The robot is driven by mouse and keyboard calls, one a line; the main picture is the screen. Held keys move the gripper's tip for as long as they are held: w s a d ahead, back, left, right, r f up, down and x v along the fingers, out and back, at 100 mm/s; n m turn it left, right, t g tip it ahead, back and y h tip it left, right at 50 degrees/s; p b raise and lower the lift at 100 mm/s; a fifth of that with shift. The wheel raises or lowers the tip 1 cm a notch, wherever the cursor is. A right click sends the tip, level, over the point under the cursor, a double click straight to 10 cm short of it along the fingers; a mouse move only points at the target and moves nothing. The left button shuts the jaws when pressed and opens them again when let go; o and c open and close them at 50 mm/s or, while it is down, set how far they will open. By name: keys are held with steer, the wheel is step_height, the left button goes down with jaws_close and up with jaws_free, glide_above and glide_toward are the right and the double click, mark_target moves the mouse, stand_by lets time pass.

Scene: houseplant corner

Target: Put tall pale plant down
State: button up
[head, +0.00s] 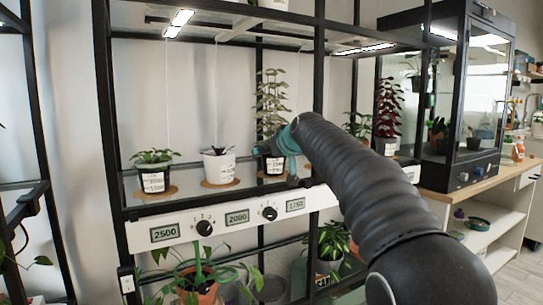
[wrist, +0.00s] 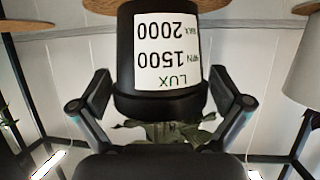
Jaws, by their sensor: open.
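The tall pale plant (head: 271,95) stands upright in a black pot with a white label on the rack's middle shelf (head: 248,190). The pot rests on a round cork mat. In the upside-down wrist view the black pot (wrist: 160,103) fills the middle, its label reading LUX, 1500 and 2000. My gripper (wrist: 161,82) is open, one finger on each side of the pot, with a small gap at both sides. In the head view my gripper (head: 291,150) is at the pot's right side, partly hidden by my arm. Some leaves show below the pot's rim in the wrist view.
A white pot (head: 218,167) with a small dark plant stands left of it, and a low green plant (head: 154,170) farther left. A red-leaved plant (head: 388,105) stands to the right. A black rack post (head: 319,70) rises close to my gripper.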

steer(key=b+v, duration=0.1)
steer(key=v, duration=0.9)
steer(key=shift+s, duration=0.25)
steer(key=shift+d, duration=0.15)
steer(key=s+d+f+m+g+h, duration=0.1)
steer(key=s+d+f+g+h, duration=0.1)
steer(key=s+d+f, duration=0.4)
steer(key=s+d+f+m+g+h, duration=0.2)
steer(key=s+d+f, duration=0.4)
steer(key=s+f, duration=1)
steer(key=s+d+f+m+g+h, duration=0.2)
steer(key=s+d+f, duration=0.3)
steer(key=s+f, duration=0.7)
steer(key=s, duration=0.5)
steer(key=shift+s+d+g, duration=0.3)
steer(key=shift+s+d, duration=0.1)
steer(key=shift+a, duration=0.1)
